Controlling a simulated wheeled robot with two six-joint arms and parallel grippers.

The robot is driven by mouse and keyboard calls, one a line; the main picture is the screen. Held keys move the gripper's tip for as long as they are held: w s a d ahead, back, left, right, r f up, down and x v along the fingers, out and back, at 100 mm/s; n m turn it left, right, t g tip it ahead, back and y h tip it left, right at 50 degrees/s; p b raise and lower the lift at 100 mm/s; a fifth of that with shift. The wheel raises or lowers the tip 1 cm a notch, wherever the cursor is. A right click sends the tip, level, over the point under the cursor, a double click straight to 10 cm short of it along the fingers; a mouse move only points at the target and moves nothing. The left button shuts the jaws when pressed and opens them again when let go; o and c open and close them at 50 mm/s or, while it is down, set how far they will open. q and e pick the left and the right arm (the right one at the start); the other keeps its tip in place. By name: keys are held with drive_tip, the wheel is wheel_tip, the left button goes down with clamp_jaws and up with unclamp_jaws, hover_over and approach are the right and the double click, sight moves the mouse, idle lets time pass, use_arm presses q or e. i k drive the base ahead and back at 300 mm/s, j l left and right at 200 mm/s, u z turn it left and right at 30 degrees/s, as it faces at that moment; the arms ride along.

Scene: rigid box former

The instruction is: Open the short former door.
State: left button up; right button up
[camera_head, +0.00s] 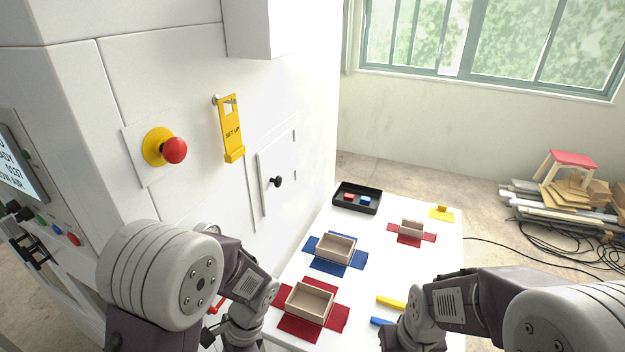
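A small white door (268,196) with a black knob (278,182) is set in the side of the white machine, near the middle of the head view. It appears closed, lying flat against the machine wall. I cannot tell from its looks alone whether this is the short former door. My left arm comes in at the lower left and bends down in front of the machine. My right arm comes in at the lower right, over the table side. Both arms run off the bottom edge, so neither gripper's fingers show. Nothing of mine touches the door or knob.
A white table (373,272) beside the machine holds wooden trays on blue (335,248) and red (309,302) cut sheets, and a black bin (357,198). A red stop button (173,150) and a yellow SET UP tag (231,125) stick out left of the door.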

sight(73, 266)
drive_tip(key=k+l+u, duration=0.1)
drive_tip(key=u, duration=1.65)
drive_tip(key=j, duration=0.35)
drive_tip(key=i+j, duration=0.15)
drive_tip(key=j, duration=0.2)
drive_tip(key=i+j+u, duration=0.1)
drive_tip(key=i+j, duration=0.35)
drive_tip(key=i+j+u, duration=0.15)
drive_tip(key=i+j, duration=0.25)
drive_tip(key=i, duration=0.2)
drive_tip(key=i+l+u, duration=0.1)
drive_tip(key=i+l, duration=0.4)
drive_tip(key=i, duration=0.05)
